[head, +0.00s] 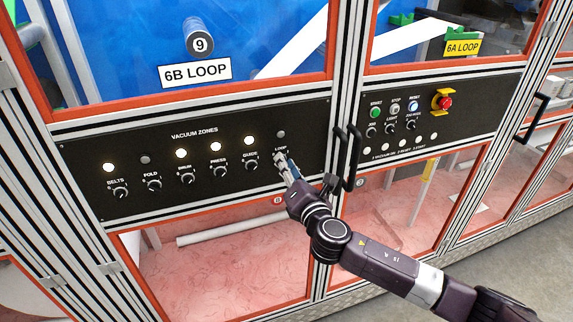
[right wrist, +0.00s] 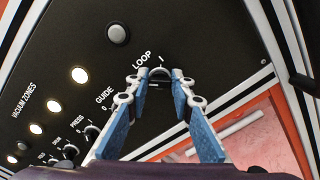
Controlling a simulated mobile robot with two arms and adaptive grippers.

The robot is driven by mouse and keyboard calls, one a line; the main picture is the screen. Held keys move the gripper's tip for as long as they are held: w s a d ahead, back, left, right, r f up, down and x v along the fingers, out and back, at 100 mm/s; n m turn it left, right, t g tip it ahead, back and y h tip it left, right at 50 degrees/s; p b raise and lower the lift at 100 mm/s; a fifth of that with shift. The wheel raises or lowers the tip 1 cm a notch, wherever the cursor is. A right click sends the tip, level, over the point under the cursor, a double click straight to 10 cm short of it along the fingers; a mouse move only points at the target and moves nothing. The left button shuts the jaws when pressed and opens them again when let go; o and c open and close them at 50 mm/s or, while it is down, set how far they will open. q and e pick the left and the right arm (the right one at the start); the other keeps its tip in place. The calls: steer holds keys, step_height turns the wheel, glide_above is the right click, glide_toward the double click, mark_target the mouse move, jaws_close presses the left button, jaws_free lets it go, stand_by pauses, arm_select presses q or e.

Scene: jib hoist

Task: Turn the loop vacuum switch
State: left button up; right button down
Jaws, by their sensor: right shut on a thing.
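The loop switch (right wrist: 159,73) is a small knob below the LOOP label on the black vacuum zones panel (head: 215,190). My right gripper (head: 281,162) reaches it from the lower right. In the right wrist view its two blue-padded fingers (right wrist: 159,84) stand on either side of the knob and are shut on it. The fingers hide much of the knob in the head view. The loop lamp (head: 281,133) above it is grey and unlit; it also shows in the right wrist view (right wrist: 117,34). My left gripper is not in view.
The guide switch (head: 251,165) and several other knobs line up to the left. The fold lamp (head: 145,160) is unlit; the other lamps there glow. Black door handles (head: 353,158) stand just right of my gripper. A red stop button (head: 445,102) is on the right panel.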

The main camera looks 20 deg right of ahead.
steer(key=shift+f, duration=0.1)
steer(key=c, duration=1.7)
jaws_free()
steer(key=s, duration=1.2)
steer(key=shift+d, duration=0.2)
